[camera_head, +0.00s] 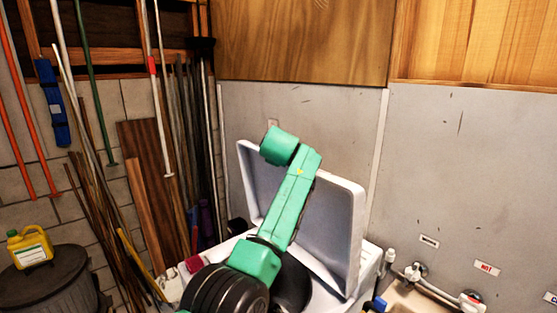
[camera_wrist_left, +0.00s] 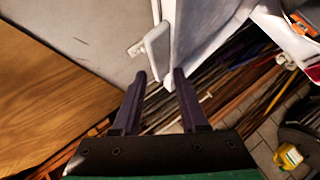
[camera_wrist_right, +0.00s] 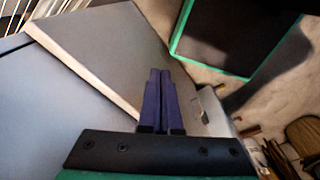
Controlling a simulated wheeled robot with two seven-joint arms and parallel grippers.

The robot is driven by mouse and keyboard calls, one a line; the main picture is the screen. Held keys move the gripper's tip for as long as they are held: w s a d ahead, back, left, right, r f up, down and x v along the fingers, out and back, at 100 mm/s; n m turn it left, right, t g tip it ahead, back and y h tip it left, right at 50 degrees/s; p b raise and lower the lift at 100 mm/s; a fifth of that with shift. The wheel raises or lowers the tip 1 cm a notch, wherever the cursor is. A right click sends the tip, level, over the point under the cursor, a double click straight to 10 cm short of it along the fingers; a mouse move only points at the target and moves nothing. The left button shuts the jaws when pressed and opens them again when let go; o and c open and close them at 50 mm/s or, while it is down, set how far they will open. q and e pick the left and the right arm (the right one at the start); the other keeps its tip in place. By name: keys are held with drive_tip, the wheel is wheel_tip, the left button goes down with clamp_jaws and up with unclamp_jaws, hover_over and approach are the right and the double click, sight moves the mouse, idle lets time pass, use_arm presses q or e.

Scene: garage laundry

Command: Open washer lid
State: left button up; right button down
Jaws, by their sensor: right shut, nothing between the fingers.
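The white washer lid (camera_head: 335,225) stands raised and nearly upright on the washer (camera_head: 368,262) in the head view. My green left arm crosses in front of its inner face, and its wrist is by the lid's top edge. In the left wrist view, my left gripper (camera_wrist_left: 160,75) has its fingers apart, with the edge of the lid (camera_wrist_left: 157,42) close to the fingertips; I cannot tell whether they touch. My right gripper (camera_wrist_right: 161,72) is shut and empty in the right wrist view, beside grey flat panels. Neither gripper's fingers show in the head view.
A grey wall stands behind the lid, with a wooden cabinet (camera_head: 300,40) above. Long poles and boards (camera_head: 150,190) lean at the left. A yellow jug (camera_head: 30,247) sits on a dark bin (camera_head: 45,280). Taps (camera_head: 416,272) and a sink are at the lower right.

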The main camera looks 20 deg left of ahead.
use_arm(q)
drive_tip(key=b+v, duration=0.6)
drive_tip(key=v, duration=0.6)
drive_tip(key=shift+f, duration=0.1)
